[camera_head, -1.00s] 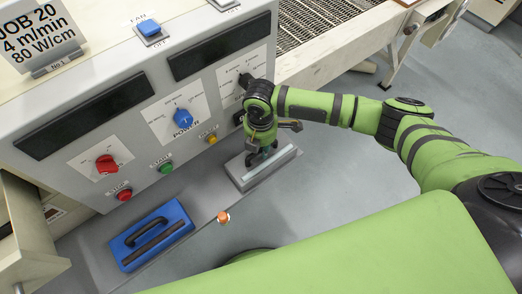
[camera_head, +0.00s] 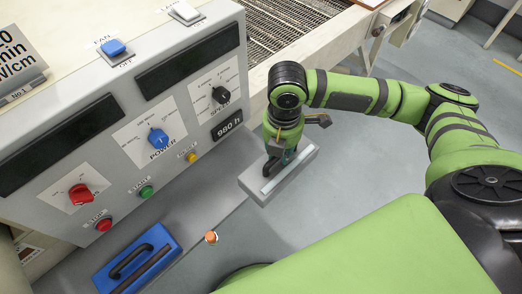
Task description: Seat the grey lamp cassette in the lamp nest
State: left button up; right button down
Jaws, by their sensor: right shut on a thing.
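The grey lamp cassette (camera_head: 296,170), a long block with a pale strip along its upper face, is right of the grey ledge under the control panel. My right gripper (camera_head: 284,163) points down and is shut on its dark handle. The cassette overlaps the ledge's right end in the picture; I cannot tell whether it hangs clear or touches. A blue block (camera_head: 113,274) with a black handle lies on the ledge (camera_head: 188,212) at the lower left. I cannot make out the lamp nest. My left gripper is not in view.
The control panel (camera_head: 105,167) carries knobs, buttons and a counter (camera_head: 227,125) reading 980 h, close left of the gripper. A small orange-topped item (camera_head: 211,237) is at the ledge's front edge. A mesh conveyor (camera_head: 290,25) is behind. Floor (camera_head: 355,160) is open at right.

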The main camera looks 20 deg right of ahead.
aim_at(289, 165)
jog(key=shift+s+d+r, duration=0.45)
jog(key=shift+s+d, duration=0.1)
jog(key=shift+s+d+r+p, duration=0.15)
jog(key=shift+s+d+p, duration=0.15)
jog(key=shift+s, duration=0.3)
jog(key=s+d+p, duration=0.3)
jog(key=s+p, duration=0.1)
jog(key=s, duration=0.6)
jog(key=shift+d+p, duration=0.3)
jog(key=shift+p, duration=0.05)
jog(key=shift+s, duration=0.1)
